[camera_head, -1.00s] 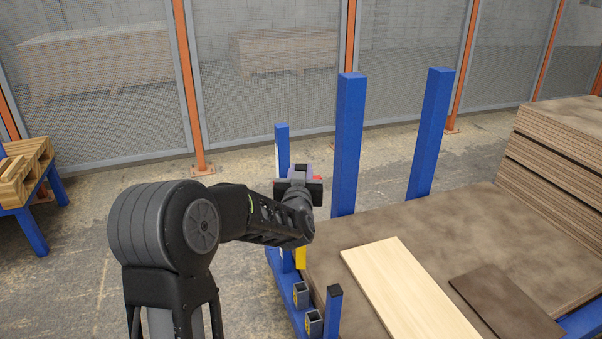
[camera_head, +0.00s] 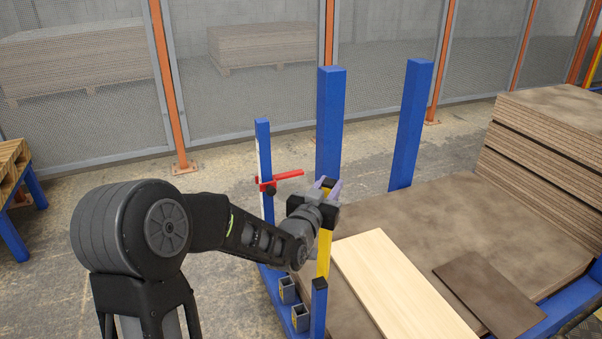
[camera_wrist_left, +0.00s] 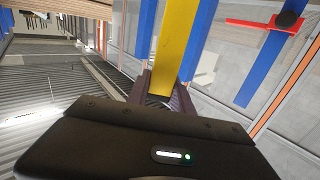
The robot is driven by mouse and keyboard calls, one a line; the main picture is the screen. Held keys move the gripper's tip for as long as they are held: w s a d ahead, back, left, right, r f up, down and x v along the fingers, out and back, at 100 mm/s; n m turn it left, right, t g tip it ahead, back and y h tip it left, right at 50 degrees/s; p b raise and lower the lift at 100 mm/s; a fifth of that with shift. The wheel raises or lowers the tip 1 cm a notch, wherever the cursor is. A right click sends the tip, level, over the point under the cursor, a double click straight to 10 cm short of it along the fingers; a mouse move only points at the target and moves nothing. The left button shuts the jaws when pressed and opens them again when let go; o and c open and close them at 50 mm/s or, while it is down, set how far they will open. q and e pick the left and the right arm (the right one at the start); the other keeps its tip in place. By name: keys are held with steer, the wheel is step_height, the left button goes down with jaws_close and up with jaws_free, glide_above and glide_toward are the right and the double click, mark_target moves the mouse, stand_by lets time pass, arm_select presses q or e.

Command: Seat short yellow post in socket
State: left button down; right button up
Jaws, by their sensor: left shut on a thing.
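My left gripper (camera_head: 327,190) is shut on the yellow post (camera_head: 324,254), which hangs below it roughly upright. In the left wrist view the yellow post (camera_wrist_left: 176,45) runs between the two fingers (camera_wrist_left: 162,92). Two open grey sockets, one farther (camera_head: 287,290) and one nearer (camera_head: 300,318), sit on the blue frame's left edge, below and left of the post. The post's lower end shows near the black cap of a short blue upright (camera_head: 320,305); I cannot tell the gap. My right gripper is not in view.
A thin blue upright (camera_head: 264,145) with a red arm (camera_head: 288,176) stands left of my gripper. Two tall blue posts, one left (camera_head: 329,120) and one right (camera_head: 409,125), stand behind. A pale board (camera_head: 400,285) and a dark board (camera_head: 490,297) lie on the brown platform (camera_head: 440,215).

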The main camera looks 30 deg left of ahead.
arm_select(q)
steer(key=s+d+f+m+h, duration=0.1)
steer(key=s+d+m+h, duration=0.1)
steer(key=d+h, duration=0.2)
steer(key=s+d+f+m+g+h, duration=0.1)
steer(key=s+d+m+h, duration=0.2)
steer(key=d, duration=0.8)
steer(key=shift+f+h, duration=0.15)
steer(key=shift+h, duration=0.25)
